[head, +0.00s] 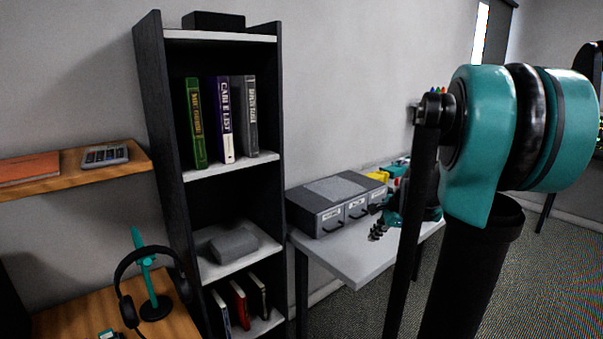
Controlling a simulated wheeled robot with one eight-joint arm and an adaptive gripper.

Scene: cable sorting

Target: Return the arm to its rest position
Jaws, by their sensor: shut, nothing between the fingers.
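My arm, with its large teal and black joint (480,140) and black links, fills the right of the head view. My gripper (377,233) shows small, partly behind my arm's thin black link, in front of the white table (345,262). It is shut and empty, just right of the grey drawer box (335,205). From this view I cannot tell its exact height over the table.
A black shelf unit (160,120) with books stands left of the table. A wooden desk (75,310) with a headset on a teal stand (148,275) is at lower left. Yellow and other coloured items (377,176) sit behind the box. Carpet (545,270) is open at right.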

